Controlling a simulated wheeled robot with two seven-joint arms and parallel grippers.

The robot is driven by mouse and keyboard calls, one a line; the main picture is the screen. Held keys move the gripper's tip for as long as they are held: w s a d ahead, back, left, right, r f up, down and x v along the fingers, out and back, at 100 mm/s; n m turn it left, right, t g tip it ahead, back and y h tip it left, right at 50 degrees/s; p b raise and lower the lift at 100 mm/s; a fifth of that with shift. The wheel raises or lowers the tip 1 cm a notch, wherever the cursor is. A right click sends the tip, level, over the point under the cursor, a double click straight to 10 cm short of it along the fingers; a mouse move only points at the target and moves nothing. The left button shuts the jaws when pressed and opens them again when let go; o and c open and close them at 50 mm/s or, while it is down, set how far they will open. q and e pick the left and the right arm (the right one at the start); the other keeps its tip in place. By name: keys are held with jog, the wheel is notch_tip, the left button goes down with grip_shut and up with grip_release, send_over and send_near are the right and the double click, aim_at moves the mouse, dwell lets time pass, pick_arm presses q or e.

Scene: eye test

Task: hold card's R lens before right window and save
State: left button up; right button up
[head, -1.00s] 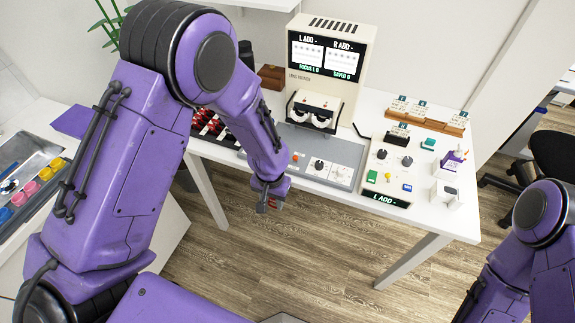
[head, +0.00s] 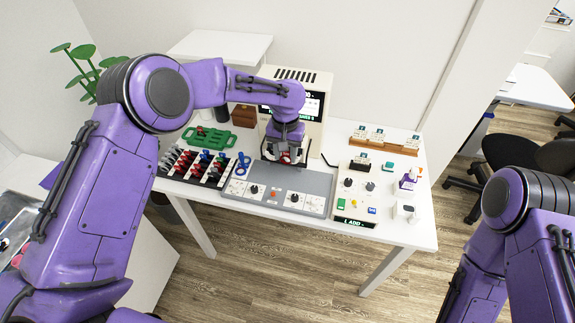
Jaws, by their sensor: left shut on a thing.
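My left gripper (head: 287,157) is in front of the lens meter (head: 322,135), low before its windows. It is shut on a small lens with a bit of red showing; the fingers hide most of it. I cannot tell which window it is before. My left forearm and wrist cover the windows and most of the screen (head: 314,104). The right console's display (head: 356,222) reads "L ADD -". A small card (head: 362,158) stands in a black holder on that console. My right gripper is out of view.
A black rack (head: 222,182) with red and blue handled lenses stands left, a green tray (head: 208,138) behind it. A grey panel (head: 318,183) with knobs lies before the meter. A wooden card rack (head: 400,149) and a purple-and-white item (head: 408,180) are at right.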

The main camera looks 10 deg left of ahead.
pick_arm(q)
notch_tip(320, 180, down, 7)
jog(key=w+b, duration=0.3)
jog(key=b, duration=0.2)
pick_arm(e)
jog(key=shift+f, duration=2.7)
pick_arm(q)
jog(key=shift+d, duration=0.1)
jog(key=shift+r, duration=0.15)
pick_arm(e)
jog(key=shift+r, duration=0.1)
pick_arm(q)
jog(key=shift+p, duration=0.35)
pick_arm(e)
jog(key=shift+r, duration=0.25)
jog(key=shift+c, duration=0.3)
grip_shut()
